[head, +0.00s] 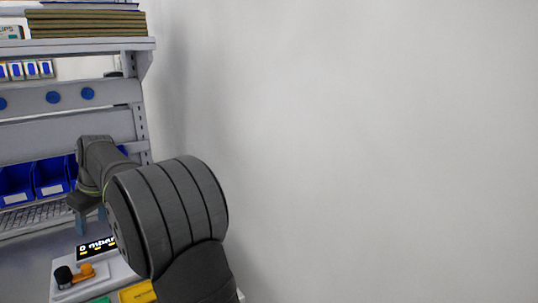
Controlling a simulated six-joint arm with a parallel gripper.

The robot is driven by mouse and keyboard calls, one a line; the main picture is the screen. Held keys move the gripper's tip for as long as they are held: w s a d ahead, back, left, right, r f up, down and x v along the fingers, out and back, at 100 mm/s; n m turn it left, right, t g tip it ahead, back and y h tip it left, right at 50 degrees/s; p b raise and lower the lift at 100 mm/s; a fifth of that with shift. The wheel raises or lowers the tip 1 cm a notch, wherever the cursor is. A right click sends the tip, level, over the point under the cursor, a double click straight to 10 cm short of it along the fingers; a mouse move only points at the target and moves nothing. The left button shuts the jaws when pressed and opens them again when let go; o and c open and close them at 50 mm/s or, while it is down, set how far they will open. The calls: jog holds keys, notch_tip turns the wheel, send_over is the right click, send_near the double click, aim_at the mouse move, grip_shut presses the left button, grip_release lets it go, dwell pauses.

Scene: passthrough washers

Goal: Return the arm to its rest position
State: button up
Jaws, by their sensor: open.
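My gripper (91,219) is at the left of the head view, at the end of my dark grey arm, pointing down. Its two blue-grey fingers are apart, and I see nothing between them. It hangs in front of the blue bins and above the far side of a pale bench. My large arm joint covers part of the view to its right. No washers can be made out.
A pale device with a black "mbar" display (97,247) and an orange-handled valve (83,273) stands below the gripper. A yellow block (138,292) lies near my arm. Blue bins (50,176) line the back under a shelf (90,45). A bare wall (380,140) fills the right.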

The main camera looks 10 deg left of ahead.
jog(key=shift+m+t, duration=0.6)
jog(key=shift+m, duration=0.3)
jog(key=shift+s+a+f, duration=0.15)
jog(key=shift+a+f, duration=0.2)
jog(key=shift+f, duration=0.55)
jog(key=shift+s+a+f, duration=0.2)
jog(key=shift+a+f, duration=0.2)
jog(key=shift+f, duration=0.5)
jog(key=shift+s+a+f, duration=0.15)
jog(key=shift+a+f, duration=0.2)
jog(key=shift+f, duration=0.55)
jog(key=o, duration=1.1)
jog(key=s+a+r+m+t+h, duration=0.1)
jog(key=s+r+m, duration=0.3)
jog(key=s+m, duration=0.1)
jog(key=shift+m, duration=0.3)
jog(key=x, duration=0.9)
jog(key=shift+a+f, duration=0.1)
jog(key=shift+a, duration=0.1)
jog(key=v, duration=1)
jog(key=shift+s, duration=0.3)
